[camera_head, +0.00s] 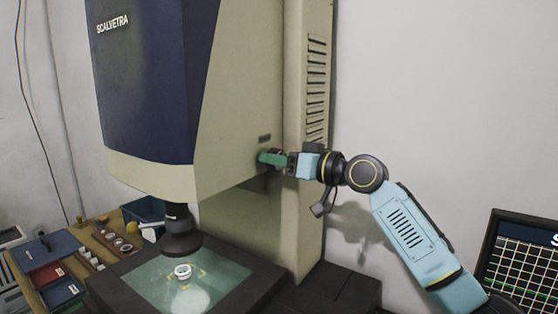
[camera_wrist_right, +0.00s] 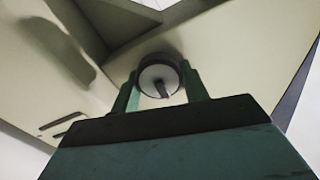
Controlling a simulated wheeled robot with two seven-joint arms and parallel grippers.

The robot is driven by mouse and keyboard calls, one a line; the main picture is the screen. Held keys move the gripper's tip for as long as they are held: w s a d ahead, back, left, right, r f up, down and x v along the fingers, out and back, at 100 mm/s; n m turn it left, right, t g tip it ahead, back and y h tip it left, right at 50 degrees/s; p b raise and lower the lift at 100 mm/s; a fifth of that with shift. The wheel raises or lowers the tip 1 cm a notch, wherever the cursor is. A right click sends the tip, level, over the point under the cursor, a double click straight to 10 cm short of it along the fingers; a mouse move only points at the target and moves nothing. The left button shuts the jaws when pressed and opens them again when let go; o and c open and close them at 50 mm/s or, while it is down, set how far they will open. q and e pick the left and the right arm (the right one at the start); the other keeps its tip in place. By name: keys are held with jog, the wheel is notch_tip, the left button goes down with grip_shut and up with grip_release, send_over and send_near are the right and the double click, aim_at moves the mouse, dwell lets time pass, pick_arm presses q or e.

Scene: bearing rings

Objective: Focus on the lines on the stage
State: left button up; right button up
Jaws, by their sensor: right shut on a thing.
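A large measuring machine (camera_head: 235,110) in dark blue and beige stands in the head view. Its black lens (camera_head: 181,238) points down at a lit glass stage (camera_head: 225,279). A small pale ring (camera_head: 183,271) lies on the stage under the lens, near faint yellow marks. My right gripper (camera_head: 266,157) is at the machine's side. In the right wrist view, the green fingers of my right gripper (camera_wrist_right: 160,88) are shut on a round knob (camera_wrist_right: 159,75) with a pale face and a reddish mark. The lines on the stage are too small to judge. My left gripper is out of view.
A wooden bench (camera_head: 113,246) at the left holds small rings, a blue bin (camera_head: 146,211) and blue and red trays (camera_head: 48,275). A screen with a grid (camera_head: 525,262) stands at the lower right. A pale wall is behind.

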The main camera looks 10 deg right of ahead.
jog(key=o, duration=1)
jog(key=shift+c, duration=0.2)
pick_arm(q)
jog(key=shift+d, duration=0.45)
pick_arm(e)
jog(key=shift+d, duration=0.1)
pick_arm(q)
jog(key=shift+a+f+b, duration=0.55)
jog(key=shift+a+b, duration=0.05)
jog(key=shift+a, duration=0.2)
pick_arm(e)
jog(key=shift+v, duration=6.65)
